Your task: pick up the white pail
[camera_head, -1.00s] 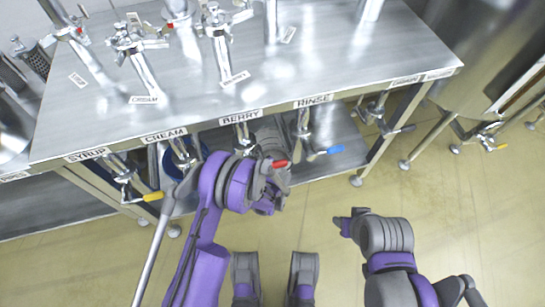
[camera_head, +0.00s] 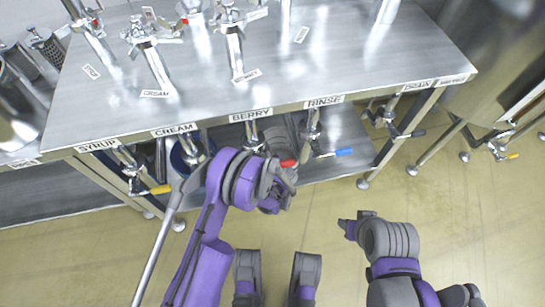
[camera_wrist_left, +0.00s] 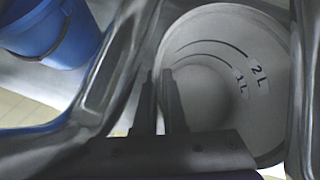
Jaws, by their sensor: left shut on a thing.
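The white pail (camera_wrist_left: 225,35) looks greyish in the left wrist view. I see into its open mouth, with marks "1 L" and "2 L" on its inner wall. My left gripper (camera_wrist_left: 163,88) is shut on the pail's near wall at the rim, one finger on each side. In the head view my left arm reaches to the table's front edge below the BERRY label, and its fingers are hidden there. My right gripper (camera_head: 347,227) is over the open floor, away from the pail; its jaws are too small to read.
A blue pail (camera_wrist_left: 50,30) is at the upper left of the wrist view. The steel table (camera_head: 330,60) has a front row of labelled valves, with a yellow handle (camera_head: 160,189), a red handle (camera_head: 288,163) and a blue handle (camera_head: 343,152).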

